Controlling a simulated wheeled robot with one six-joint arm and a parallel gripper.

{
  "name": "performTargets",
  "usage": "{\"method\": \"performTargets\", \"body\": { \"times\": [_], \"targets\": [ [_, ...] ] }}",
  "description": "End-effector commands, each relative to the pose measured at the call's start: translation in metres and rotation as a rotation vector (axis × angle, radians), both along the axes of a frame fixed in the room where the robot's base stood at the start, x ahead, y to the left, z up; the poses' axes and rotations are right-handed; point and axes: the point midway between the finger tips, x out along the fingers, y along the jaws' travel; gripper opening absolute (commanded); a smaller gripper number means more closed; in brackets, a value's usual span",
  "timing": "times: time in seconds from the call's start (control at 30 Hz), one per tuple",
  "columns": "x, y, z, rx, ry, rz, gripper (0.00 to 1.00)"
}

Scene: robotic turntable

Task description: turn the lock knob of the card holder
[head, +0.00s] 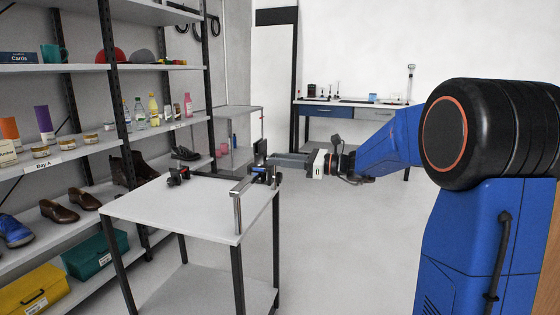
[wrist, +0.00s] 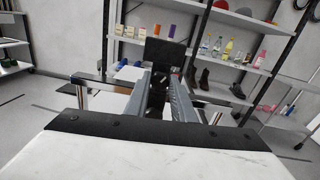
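In the head view my gripper (head: 272,160) reaches in from the right, level, just above the far right corner of the white table (head: 165,208). Its grey fingers end beside a small upright black plate (head: 262,128), which seems to be part of the card holder. In the wrist view the black plate (wrist: 165,53) stands ahead, past the fingertips of my gripper (wrist: 160,78). The two fingers are apart, with a dark part between them. Whether they touch it, I cannot tell. I cannot make out the lock knob clearly.
A metal bracket on a post (head: 237,207) stands at the table's right edge. A small black device (head: 178,176) sits on the table's far left part. A loaded shelf rack (head: 100,140) lines the left. The floor right of the table is clear.

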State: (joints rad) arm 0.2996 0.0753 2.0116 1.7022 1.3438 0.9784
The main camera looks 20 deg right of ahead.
Motion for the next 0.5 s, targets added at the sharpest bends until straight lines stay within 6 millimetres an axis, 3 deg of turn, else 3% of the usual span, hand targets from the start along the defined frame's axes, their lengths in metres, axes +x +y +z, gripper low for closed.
{"method": "performTargets", "body": {
  "times": [0.27, 0.5],
  "targets": [
    [-0.0001, -0.0002, -0.0001, -0.014, -0.023, 0.0, 0.0],
    [-0.0003, 0.0, -0.0002, -0.115, -0.183, 0.0, 0.0]
  ]
}}
